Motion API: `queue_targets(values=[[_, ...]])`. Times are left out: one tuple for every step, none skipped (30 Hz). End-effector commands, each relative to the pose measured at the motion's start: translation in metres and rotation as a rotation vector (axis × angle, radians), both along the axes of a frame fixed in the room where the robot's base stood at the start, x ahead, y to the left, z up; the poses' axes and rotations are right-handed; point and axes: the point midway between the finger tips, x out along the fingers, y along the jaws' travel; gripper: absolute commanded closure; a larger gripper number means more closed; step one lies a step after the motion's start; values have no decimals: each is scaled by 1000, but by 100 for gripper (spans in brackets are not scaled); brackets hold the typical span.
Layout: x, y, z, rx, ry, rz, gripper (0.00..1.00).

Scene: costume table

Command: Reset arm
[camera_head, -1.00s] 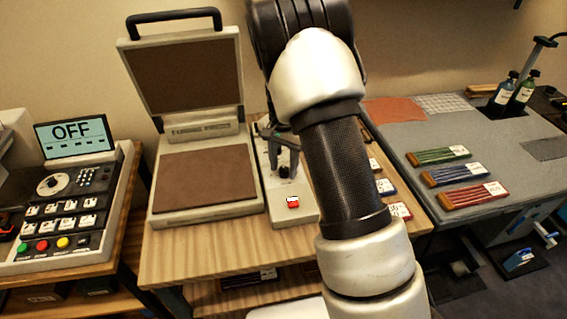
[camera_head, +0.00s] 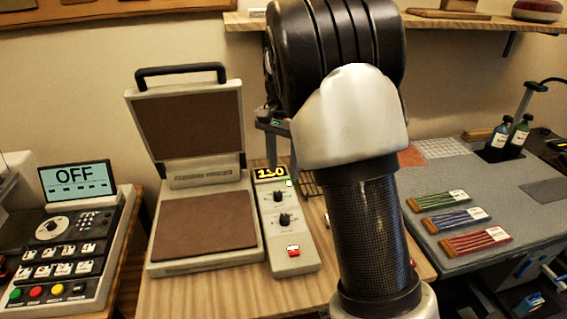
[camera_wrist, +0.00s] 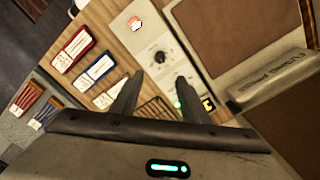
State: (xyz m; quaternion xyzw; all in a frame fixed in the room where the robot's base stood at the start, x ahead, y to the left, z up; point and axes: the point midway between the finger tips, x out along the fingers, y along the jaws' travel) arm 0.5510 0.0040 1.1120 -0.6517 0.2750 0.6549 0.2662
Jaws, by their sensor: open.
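My gripper (camera_wrist: 158,96) is open and empty in the wrist view, its two dark fingers apart with the table below. In the head view only a small part of my gripper (camera_head: 272,122) shows, left of my raised arm, which hides the rest. It is above the far end of the control box (camera_head: 296,257), which has dark knobs, a red switch and a lit yellow display (camera_head: 271,174). The box also shows between and beyond the fingers in the wrist view (camera_wrist: 150,40).
An open heat press (camera_head: 205,225) stands left of the control box. A console (camera_head: 62,245) with a screen reading OFF is at far left. Colored packs (camera_head: 475,241) and two bottles (camera_head: 508,138) are on the grey table at right. A shelf (camera_head: 430,24) runs above.

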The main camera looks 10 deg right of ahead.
Motion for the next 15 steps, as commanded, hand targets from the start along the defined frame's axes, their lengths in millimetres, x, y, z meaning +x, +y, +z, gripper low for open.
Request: queue_targets(values=[[0,0,3,0,-1,0,58],[0,0,3,0,-1,0,58],[0,0,4,0,-1,0,58],[0,0,4,0,-1,0,58],[0,0,4,-1,-1,0,58],[0,0,4,0,0,0,58],[0,0,4,0,0,0,58],[0,0,4,0,0,0,58],[0,0,4,-1,-1,0,58],[0,0,4,0,0,0,58],[0,0,4,0,-1,0,58],[-1,0,6,1,-3,2,58],[-2,0,8,3,-6,4,58],[-4,-1,11,6,-10,9,58],[-8,-1,18,11,-18,17,58]])
